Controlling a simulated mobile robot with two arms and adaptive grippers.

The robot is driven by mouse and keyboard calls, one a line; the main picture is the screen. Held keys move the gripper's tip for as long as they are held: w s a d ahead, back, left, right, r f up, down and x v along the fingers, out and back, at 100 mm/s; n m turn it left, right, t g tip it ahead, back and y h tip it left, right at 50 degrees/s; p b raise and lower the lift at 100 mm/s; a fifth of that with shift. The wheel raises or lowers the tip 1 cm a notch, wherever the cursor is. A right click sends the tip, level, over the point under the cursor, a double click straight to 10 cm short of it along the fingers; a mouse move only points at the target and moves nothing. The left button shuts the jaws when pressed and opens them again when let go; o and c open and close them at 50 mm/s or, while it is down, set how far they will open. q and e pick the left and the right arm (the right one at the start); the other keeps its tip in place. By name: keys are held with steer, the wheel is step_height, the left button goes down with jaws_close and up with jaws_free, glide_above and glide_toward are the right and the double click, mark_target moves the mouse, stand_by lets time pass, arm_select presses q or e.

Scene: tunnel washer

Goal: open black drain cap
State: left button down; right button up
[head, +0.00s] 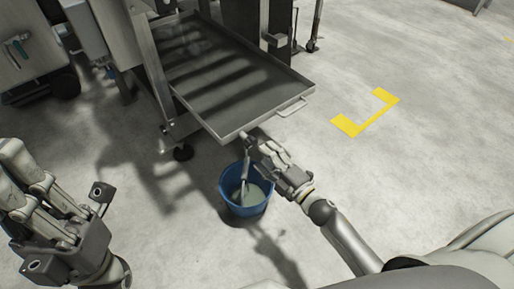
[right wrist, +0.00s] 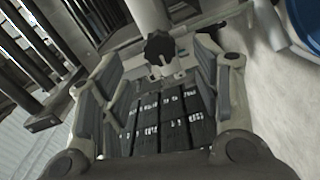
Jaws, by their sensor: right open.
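The black drain cap (right wrist: 158,46) shows in the right wrist view as a dark, lobed knob at the end of a light pipe. My right gripper (right wrist: 160,75) is open, with its fingers to the left and right of the space below the cap in that picture. I cannot tell whether they touch it. In the head view my right gripper (head: 258,146) is at the near corner of the metal tray (head: 225,133), and the cap is not clearly visible there. My left gripper (head: 22,172) is at the lower left, away from the tray; its opening is unclear.
A blue bucket (head: 228,203) with pale liquid stands on the floor below the tray corner and my right gripper. The tray has a front handle (head: 292,107). Floor with a yellow mark (head: 372,116) is clear to the right.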

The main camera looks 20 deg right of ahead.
steer(key=shift+v, duration=2.2)
